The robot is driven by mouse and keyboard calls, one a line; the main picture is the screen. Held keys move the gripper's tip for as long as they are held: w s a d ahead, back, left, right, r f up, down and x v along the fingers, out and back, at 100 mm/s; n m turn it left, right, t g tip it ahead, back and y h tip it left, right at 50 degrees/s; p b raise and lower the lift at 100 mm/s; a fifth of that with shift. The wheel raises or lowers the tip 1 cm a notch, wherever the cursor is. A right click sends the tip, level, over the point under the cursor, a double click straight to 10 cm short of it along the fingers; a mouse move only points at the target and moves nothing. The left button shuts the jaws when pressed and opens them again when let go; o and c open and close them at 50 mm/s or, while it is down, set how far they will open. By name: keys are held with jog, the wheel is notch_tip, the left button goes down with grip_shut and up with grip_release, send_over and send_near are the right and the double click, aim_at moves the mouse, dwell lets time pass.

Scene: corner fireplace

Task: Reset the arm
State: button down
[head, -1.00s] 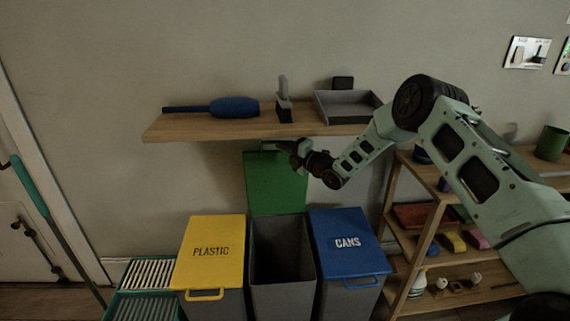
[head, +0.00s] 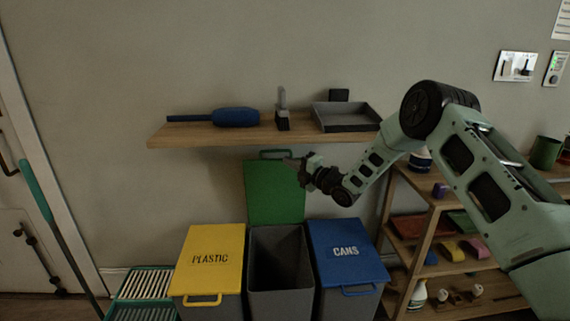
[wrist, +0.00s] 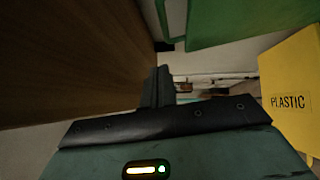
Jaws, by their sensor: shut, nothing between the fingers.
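My gripper (head: 291,164) is shut and empty. In the head view it is below the wooden wall shelf (head: 190,136), in front of the raised green lid (head: 270,195) of the middle bin. In the wrist view the closed fingers (wrist: 160,88) show at the centre, with the shelf's brown underside (wrist: 70,60) close on the left and the green lid (wrist: 235,22) at the top right. I cannot tell whether the fingers touch the lid. My arm bends at an elbow on the right and reaches left.
The open grey bin (head: 280,270) stands between the yellow PLASTIC bin (head: 211,260) and the blue CANS bin (head: 345,250). The wall shelf carries a blue object (head: 235,117) and a grey tray (head: 345,118). A wooden rack (head: 420,250) stands under my arm. Open wall lies above.

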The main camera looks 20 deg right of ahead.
jog(key=r+v, duration=0.1)
jog(key=v, duration=0.6)
jog(key=s+a+r+m+g+h+p, duration=0.1)
jog(key=a+r+m+g, duration=0.1)
jog(key=a, duration=0.3)
jog(key=s+a+r+m+g+h, duration=0.1)
jog(key=s+a+r+m+h, duration=0.1)
jog(key=a+r+m, duration=0.15)
jog(key=s+a+r+m+g+h+p, duration=0.25)
jog(key=s+a+m+g, duration=0.4)
jog(key=s, duration=0.65)
jog(key=s+r+m+g+h+p, duration=0.1)
jog(key=s+m+g+h, duration=0.1)
jog(key=s, duration=1.4)
jog(key=s+r+m+g+h+p, duration=0.1)
jog(key=s+m+g, duration=0.3)
jog(key=s, duration=1.3)
jog(key=shift+s+d+r+h, duration=0.3)
jog(key=shift+d+r+h, duration=0.2)
jog(key=shift+h, duration=0.35)
jog(key=shift+a+g, duration=0.1)
jog(key=shift+g, duration=0.15)
